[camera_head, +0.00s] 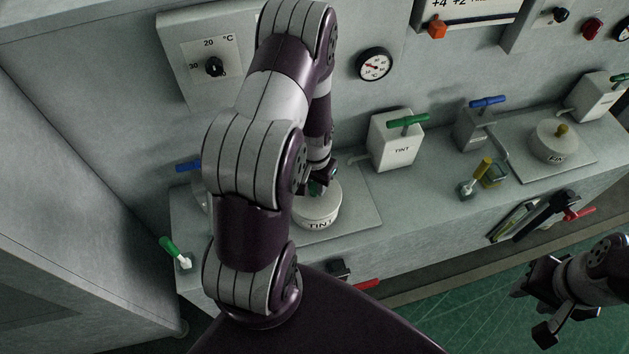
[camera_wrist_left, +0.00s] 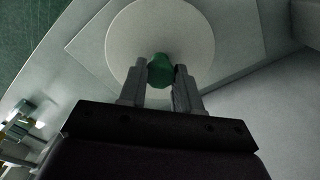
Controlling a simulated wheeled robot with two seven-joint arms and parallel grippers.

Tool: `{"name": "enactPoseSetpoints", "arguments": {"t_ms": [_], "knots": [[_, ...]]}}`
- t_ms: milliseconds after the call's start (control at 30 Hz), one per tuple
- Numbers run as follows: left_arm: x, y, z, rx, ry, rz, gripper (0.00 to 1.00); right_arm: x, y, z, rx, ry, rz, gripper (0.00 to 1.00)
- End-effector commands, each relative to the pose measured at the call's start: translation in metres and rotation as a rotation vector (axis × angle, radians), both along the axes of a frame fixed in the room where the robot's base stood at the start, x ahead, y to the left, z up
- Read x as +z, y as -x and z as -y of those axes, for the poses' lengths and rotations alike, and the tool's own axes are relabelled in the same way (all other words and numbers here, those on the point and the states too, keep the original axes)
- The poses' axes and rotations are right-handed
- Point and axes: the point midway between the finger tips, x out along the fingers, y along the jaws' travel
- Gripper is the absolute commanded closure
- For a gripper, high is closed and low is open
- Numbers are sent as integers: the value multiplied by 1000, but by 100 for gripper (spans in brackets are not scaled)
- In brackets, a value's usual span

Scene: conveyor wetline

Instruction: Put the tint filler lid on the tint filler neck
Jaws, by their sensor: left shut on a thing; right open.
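The tint filler lid is a round pale disc (camera_wrist_left: 128,35) with a green knob (camera_wrist_left: 160,66) in the left wrist view. My left gripper (camera_wrist_left: 162,78) is shut on that knob, one finger on each side. In the head view my left gripper (camera_head: 322,184) is partly hidden by my arm, above a round white part marked TINT (camera_head: 318,213) on the bench plate. The tint filler neck is not visible, and I cannot tell whether the lid is seated on it. My right gripper (camera_head: 540,300) is open and empty at the lower right, over the green floor.
A white TINT box (camera_head: 396,142) with a green handle stands behind. A round FIX lid (camera_head: 556,148) with a yellow knob sits further right. A yellow-topped tool (camera_head: 475,180) stands between. A green-handled lever (camera_head: 172,250) is at the left. The bench front (camera_head: 410,265) carries red-handled fittings.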

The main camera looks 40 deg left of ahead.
Motion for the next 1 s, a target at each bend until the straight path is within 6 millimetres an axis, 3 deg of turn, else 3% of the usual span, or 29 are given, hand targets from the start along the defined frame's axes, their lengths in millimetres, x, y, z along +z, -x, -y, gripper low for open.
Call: {"name": "enactPoseSetpoints", "arguments": {"t_ms": [767,800,867,1000], "knots": [[-10,0,0,0,0,0,92,-7,0,0,0,0,0,57],[-9,0,0,0,0,0,58,-6,0,0,0,0,0,57],[-9,0,0,0,0,0,38,-6,0,0,0,0,0,57],[-9,0,0,0,0,0,38,-6,0,0,0,0,0,57]]}}
